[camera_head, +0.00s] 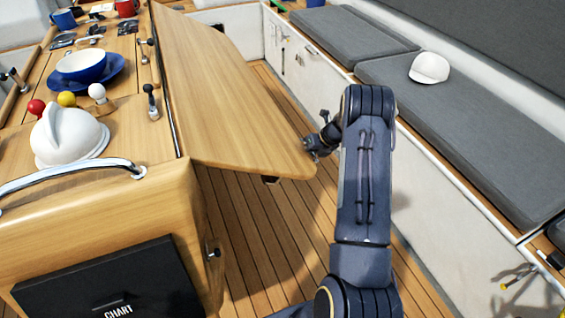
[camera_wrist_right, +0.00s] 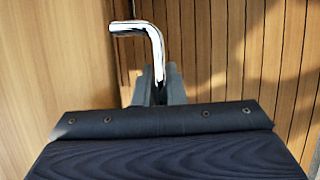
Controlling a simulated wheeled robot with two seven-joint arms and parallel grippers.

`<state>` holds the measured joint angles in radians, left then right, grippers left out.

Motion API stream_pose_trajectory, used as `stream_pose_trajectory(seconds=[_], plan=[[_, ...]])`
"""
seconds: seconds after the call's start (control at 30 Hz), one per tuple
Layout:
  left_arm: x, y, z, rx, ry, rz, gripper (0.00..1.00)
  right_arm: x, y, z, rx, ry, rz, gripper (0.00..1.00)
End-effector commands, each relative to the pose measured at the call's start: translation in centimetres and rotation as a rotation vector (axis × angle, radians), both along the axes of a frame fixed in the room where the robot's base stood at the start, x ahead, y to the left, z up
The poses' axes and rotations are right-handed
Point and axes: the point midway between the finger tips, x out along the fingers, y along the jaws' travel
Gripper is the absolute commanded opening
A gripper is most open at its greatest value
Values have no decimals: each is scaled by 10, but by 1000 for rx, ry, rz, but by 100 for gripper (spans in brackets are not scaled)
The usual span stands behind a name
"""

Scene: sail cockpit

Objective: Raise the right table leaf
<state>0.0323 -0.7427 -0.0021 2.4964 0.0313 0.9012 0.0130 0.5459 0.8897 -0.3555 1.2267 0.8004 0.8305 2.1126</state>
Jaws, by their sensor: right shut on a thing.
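The right table leaf (camera_head: 225,100) is a long wooden panel along the right edge of the table (camera_head: 120,135). It slopes down and outward from the table, neither hanging straight down nor level. It also shows as plain wood at the left of the right wrist view (camera_wrist_right: 50,60). My right gripper (camera_head: 315,146) is at the leaf's outer edge, near its front corner. In the right wrist view its fingers (camera_wrist_right: 160,88) are shut on a bent chrome handle (camera_wrist_right: 152,35). The fingertips are partly hidden by the wrist housing. My left gripper is not in view.
A white cap-like object (camera_head: 70,135), a blue bowl (camera_head: 80,67) and mugs stand on the table. A grey-cushioned bench (camera_head: 450,120) runs along the right. Slatted floor (camera_head: 235,220) lies open between table and bench. A small dark part (camera_head: 270,180) shows under the leaf.

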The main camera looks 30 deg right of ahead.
Motion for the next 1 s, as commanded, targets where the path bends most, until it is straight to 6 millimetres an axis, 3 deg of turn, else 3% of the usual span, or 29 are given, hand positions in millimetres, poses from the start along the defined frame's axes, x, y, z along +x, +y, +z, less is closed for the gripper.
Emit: stream_pose_trajectory(seconds=[0.03, 0.1, 0.3, 0.5, 0.7, 1.0], plan=[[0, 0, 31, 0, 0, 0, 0, -3, -16, 37, -53, 9, -4, 0], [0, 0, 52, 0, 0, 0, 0, -6, -31, 65, -118, 20, -3, 0], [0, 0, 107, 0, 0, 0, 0, -12, -64, 141, -290, 54, -3, 0], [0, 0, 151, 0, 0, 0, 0, -15, -80, 203, -432, 82, -2, 0], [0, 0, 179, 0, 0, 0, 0, -17, -88, 245, -472, 90, -5, 0], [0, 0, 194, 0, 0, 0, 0, -18, -89, 269, -469, 92, -5, 0]])
